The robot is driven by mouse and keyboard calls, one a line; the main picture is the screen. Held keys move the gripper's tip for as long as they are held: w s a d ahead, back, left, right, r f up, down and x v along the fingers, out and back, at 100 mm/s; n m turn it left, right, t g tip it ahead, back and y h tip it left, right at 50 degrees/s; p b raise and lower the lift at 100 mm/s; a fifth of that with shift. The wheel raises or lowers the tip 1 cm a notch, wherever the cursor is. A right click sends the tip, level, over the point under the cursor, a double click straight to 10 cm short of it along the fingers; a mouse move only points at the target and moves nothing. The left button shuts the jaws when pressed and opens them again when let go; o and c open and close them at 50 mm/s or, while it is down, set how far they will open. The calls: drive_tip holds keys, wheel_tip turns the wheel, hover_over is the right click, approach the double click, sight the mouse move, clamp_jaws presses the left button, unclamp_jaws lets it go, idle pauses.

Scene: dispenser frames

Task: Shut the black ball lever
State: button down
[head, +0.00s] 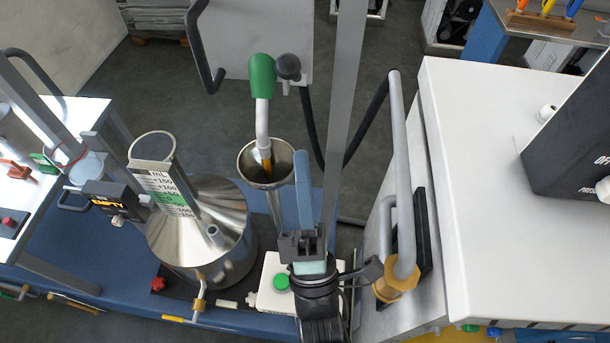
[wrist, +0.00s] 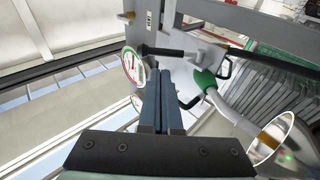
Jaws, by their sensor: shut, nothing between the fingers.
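A round black ball (head: 289,67) sits on a short stem just right of a green-handled grey spout (head: 262,75), in front of a grey panel. My gripper (head: 303,155) is shut and empty, its slim blue fingers together, below the ball and to its right in the head view, apart from it. In the wrist view my shut fingers (wrist: 162,75) point ahead, with the green handle (wrist: 207,82) to their right. I cannot make out the black ball there. How far the lever is turned is hard to tell.
A steel funnel (head: 245,160) stands under the spout. A steel vessel (head: 238,268) and a display reading EMPTY (head: 105,202) are at left. A grey pipe (head: 399,160) and white-topped cabinet (head: 490,180) flank my arm at right. A black hose (head: 308,115) hangs nearby.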

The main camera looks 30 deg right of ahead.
sight(293, 73)
drive_tip(key=p+x, duration=0.4)
drive_tip(key=x, duration=0.5)
drive_tip(key=shift+s, duration=0.1)
drive_tip(key=shift+r, duration=0.1)
